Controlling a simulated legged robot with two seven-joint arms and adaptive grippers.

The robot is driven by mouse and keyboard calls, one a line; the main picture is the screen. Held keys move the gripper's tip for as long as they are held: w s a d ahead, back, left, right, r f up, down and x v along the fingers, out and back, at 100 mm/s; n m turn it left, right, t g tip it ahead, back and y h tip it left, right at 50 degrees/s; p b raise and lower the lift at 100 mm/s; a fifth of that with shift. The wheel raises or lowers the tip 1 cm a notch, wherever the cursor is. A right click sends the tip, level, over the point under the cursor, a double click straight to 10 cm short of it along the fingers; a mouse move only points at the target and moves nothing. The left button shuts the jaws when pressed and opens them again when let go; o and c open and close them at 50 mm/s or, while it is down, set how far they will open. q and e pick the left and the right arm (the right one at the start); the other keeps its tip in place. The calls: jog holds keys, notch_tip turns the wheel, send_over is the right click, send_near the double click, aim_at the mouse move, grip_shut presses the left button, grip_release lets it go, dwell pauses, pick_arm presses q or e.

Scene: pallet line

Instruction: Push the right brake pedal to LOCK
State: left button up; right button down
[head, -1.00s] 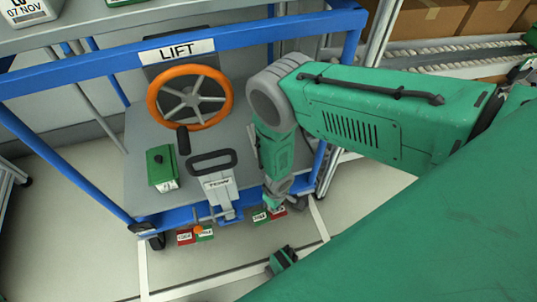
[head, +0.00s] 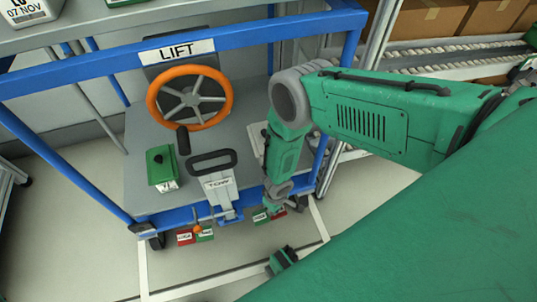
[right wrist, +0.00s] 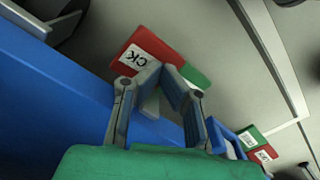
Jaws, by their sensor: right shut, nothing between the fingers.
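The right brake pedal (head: 261,216) hangs under the cart's front rail, with a green half on the left and a red half on the right in the head view. In the right wrist view its red half (right wrist: 136,57) carries a label ending in "CK". My right gripper (head: 274,205) is at this pedal, pointing down. In the right wrist view its fingers (right wrist: 168,72) are shut and empty, with the tips overlapping the pedal near the red and green border. I cannot tell whether they touch it. My left gripper is not in view.
A blue-framed cart (head: 180,215) carries an orange LIFT wheel (head: 190,97), a grey handled lever (head: 219,185) and a green box (head: 161,165). The floor in front is open, with white lines.

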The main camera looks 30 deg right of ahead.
jog(key=shift+w+d+f, duration=0.25)
jog(key=shift+d+f, duration=0.05)
jog(key=shift+f, duration=0.1)
dwell(0.5)
jog(key=shift+r, duration=0.1)
notch_tip(320, 180, up, 7)
jog(key=p, duration=0.7)
jog(key=shift+p, duration=0.3)
dwell(0.4)
